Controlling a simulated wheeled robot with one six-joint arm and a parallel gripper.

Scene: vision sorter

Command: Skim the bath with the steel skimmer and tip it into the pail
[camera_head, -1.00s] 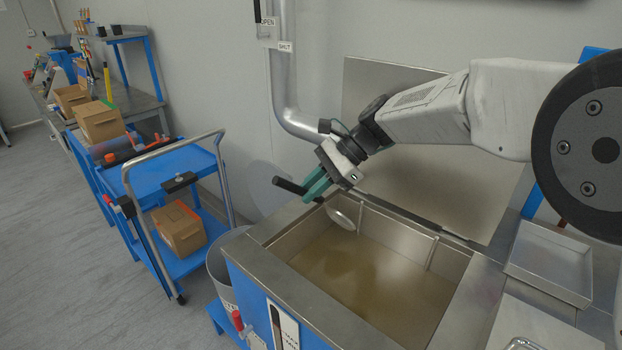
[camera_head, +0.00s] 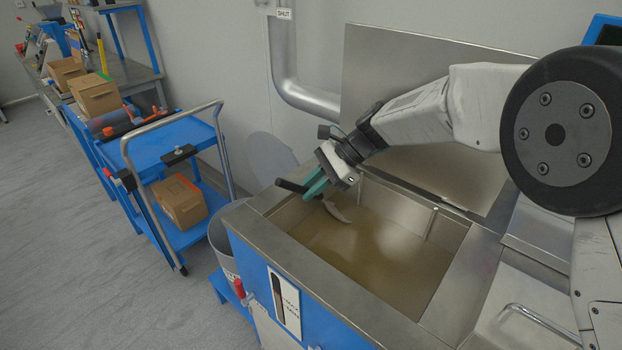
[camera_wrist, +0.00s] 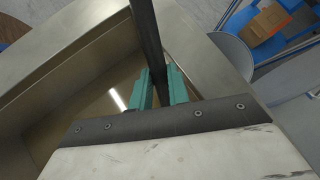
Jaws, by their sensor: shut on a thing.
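My gripper (camera_head: 316,186) is shut on the black handle of the steel skimmer (camera_head: 337,212) at the back left corner of the bath (camera_head: 262,228). The handle (camera_wrist: 147,40) runs between the teal fingers (camera_wrist: 160,88) in the wrist view. The skimmer's steel head hangs inside the bath, seen nearly edge-on, low at the murky brown liquid. I cannot tell whether it touches the surface. The grey pail (camera_head: 219,243) stands left of the bath, partly hidden by it. Its rim shows in the wrist view (camera_wrist: 248,57).
A blue trolley (camera_head: 160,150) with a cardboard box (camera_head: 180,202) on its lower shelf stands left of the pail. A raised steel panel (camera_head: 395,65) stands behind the bath. A large pipe (camera_head: 290,85) runs down the wall. Open floor lies at the lower left.

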